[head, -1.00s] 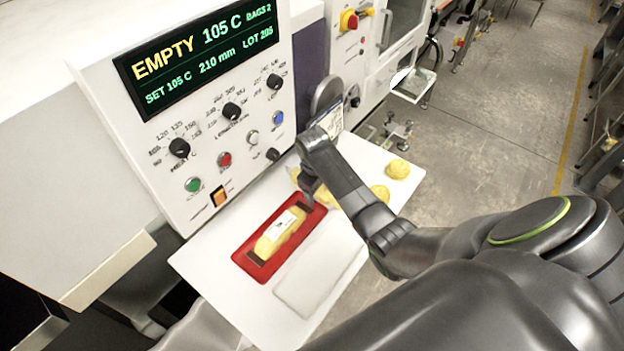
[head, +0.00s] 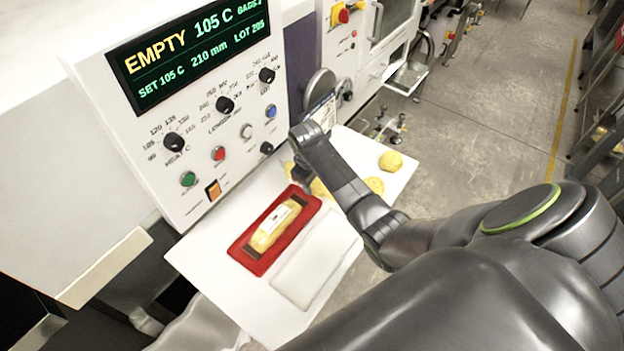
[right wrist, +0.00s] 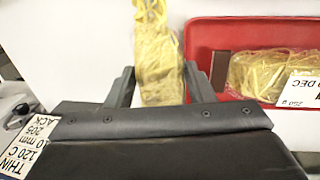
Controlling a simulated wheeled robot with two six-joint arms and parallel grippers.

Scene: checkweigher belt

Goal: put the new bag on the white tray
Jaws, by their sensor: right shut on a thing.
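My right gripper (right wrist: 159,70) is shut on a clear bag of yellow pasta (right wrist: 160,50), with one finger on each side of it. Another pasta bag (head: 275,228) with a white label lies in the red tray (head: 246,255). My left gripper is out of view.
Loose yellow pasta nests (head: 391,161) lie on the right part of the white table (head: 215,262). The machine's control panel (head: 190,110), with knobs and buttons, rises behind it on the left. Its display (head: 190,55) reads EMPTY. Floor is open beyond the table's right edge.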

